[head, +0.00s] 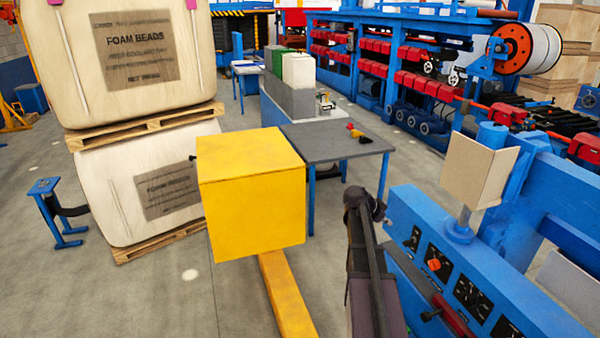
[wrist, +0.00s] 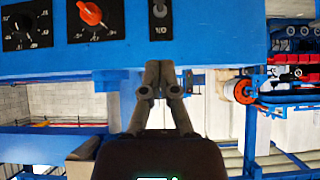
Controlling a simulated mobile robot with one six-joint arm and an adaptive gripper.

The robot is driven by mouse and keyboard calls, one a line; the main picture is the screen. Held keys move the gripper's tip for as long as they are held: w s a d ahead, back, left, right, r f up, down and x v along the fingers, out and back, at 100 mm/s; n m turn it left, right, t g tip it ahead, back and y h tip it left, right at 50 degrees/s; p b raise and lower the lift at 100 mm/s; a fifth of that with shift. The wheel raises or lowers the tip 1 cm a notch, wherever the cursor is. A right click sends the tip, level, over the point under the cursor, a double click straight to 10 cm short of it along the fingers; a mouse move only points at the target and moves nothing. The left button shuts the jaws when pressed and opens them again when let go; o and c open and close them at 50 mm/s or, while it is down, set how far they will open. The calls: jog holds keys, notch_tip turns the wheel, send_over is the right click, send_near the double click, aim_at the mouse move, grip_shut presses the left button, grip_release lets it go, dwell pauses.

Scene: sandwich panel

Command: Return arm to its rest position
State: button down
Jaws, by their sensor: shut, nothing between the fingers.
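My gripper (wrist: 160,72) shows in the wrist view with its two dark fingers together and nothing between them. Its fingertips appear close to the lower edge of a blue control panel (wrist: 200,42); I cannot tell whether they touch it. The panel carries a red knob (wrist: 91,13), a black dial (wrist: 25,25) and a switch (wrist: 159,20). In the head view my dark arm (head: 372,275) rises from the bottom, left of the blue machine (head: 415,215) with its red knob (head: 434,264). The fingertips cannot be made out there.
A large yellow box-shaped body (head: 250,200) stands left of my arm. Behind it is a grey-topped table (head: 335,145). Stacked foam-bead sacks (head: 75,60) stand on pallets at left. A beige angled plate (head: 478,172) sits above the machine. Open floor (head: 165,290) lies at lower left.

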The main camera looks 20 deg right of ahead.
jog(key=shift+a, duration=0.1)
jog(key=s+a+f+n+y+b, duration=0.1)
jog(key=s+a+f+n+y, duration=0.2)
jog(key=a, duration=1.1)
jog(key=s+a+f+n+y+b, duration=0.1)
jog(key=s+a+f+n+y, duration=0.2)
jog(key=a+n, duration=0.6)
jog(key=s+a+f+n+y+b, duration=0.1)
jog(key=s+a+f+n+y, duration=0.2)
jog(key=a, duration=1.8)
jog(key=s+n, duration=0.1)
jog(key=n, duration=0.2)
jog(key=shift+n+t, duration=0.3)
jog(key=shift+n, duration=0.1)
jog(key=shift+s+f, duration=0.1)
